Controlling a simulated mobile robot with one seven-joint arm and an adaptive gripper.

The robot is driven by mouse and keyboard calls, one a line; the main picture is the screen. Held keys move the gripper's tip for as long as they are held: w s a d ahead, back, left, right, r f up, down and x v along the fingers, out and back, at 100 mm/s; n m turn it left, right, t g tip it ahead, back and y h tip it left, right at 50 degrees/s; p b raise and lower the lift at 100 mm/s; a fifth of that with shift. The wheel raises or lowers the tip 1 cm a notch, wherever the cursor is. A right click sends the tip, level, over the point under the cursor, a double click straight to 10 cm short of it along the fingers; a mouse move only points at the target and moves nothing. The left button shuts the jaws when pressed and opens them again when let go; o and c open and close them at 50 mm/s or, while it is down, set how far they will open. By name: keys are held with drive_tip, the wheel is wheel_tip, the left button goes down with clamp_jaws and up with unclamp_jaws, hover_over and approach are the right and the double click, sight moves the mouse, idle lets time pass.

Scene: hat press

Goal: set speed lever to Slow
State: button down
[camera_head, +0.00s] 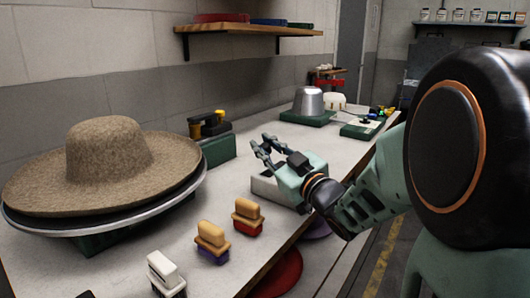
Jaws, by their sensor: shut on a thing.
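My gripper (264,148) is over the middle of the bench, with its dark fingers pointing to the left. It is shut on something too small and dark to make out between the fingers. A low pale grey box (266,190) shows below and behind my gripper, partly hidden by it. I cannot make out a speed lever or a Slow mark. A green unit with a black and yellow handle (210,125) stands to the left of my gripper. A small green panel with knobs (364,124) lies further back to the right.
A wide felt hat (112,155) rests on a round metal-rimmed stand at the left. A metal hat block (308,102) stands at the back. A shelf (240,32) hangs above.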

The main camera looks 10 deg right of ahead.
drive_tip(key=shift+s+a+f, duration=0.2)
drive_tip(key=shift+a+f, duration=0.05)
drive_tip(key=shift+f, duration=0.2)
drive_tip(key=c, duration=1.8)
unclamp_jaws()
drive_tip(key=shift+r, duration=0.1)
drive_tip(key=shift+o, duration=0.2)
drive_tip(key=shift+d+r, duration=0.1)
drive_tip(key=shift+s+d, duration=0.1)
drive_tip(key=shift+s, duration=0.15)
drive_tip(key=v, duration=1.1)
drive_tip(key=shift+s, duration=0.25)
